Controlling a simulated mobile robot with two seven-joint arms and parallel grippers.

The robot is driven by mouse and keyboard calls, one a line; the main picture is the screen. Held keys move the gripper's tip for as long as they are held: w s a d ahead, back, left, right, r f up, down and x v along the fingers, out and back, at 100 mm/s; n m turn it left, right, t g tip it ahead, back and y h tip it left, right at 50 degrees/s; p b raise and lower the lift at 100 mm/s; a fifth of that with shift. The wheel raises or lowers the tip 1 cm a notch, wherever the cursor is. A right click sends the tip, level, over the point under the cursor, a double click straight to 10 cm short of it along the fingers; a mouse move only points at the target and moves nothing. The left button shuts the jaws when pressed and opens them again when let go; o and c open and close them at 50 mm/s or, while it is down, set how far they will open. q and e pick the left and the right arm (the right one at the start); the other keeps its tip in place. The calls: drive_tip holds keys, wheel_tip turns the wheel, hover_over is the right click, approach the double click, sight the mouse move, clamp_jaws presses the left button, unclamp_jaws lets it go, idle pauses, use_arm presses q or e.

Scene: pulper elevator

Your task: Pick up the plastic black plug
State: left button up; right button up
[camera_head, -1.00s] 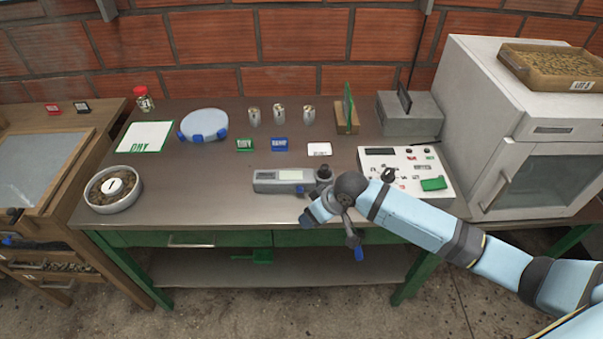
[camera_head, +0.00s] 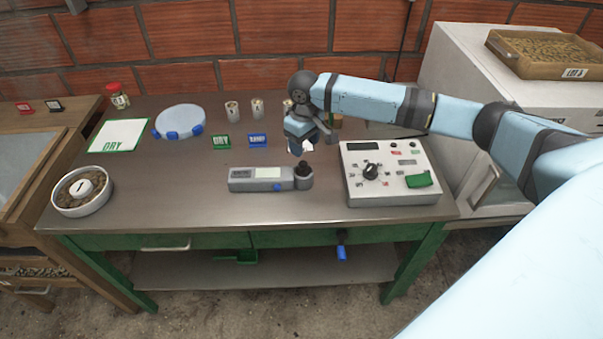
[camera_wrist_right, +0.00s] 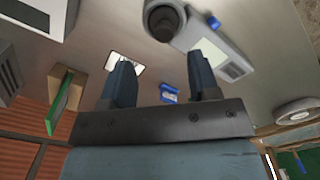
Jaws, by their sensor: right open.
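The black plug (camera_head: 303,169) sits upright on the round right end of a grey handheld meter (camera_head: 262,180) on the metal table. In the right wrist view the plug (camera_wrist_right: 165,21) shows at the top, on the meter's end (camera_wrist_right: 181,20). My right gripper (camera_head: 306,143) is behind and above the plug in the head view, apart from it. In the wrist view its two fingers (camera_wrist_right: 161,72) are spread with nothing between them. My left gripper is not in view.
A control box (camera_head: 393,172) with knob and green switch stands right of the meter. Blue (camera_head: 259,141) and green (camera_head: 221,142) label signs and metal cups (camera_head: 257,108) stand behind it. A round bowl (camera_head: 82,191) is at left. The table front is clear.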

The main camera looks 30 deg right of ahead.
sight(303, 163)
wheel_tip(303, 163, down, 3)
drive_tip(key=f, duration=0.5)
drive_tip(key=shift+s+a+f+p, duration=0.1)
drive_tip(key=shift+a+p, duration=0.15)
drive_tip(key=shift+p, duration=0.05)
drive_tip(key=c, duration=1)
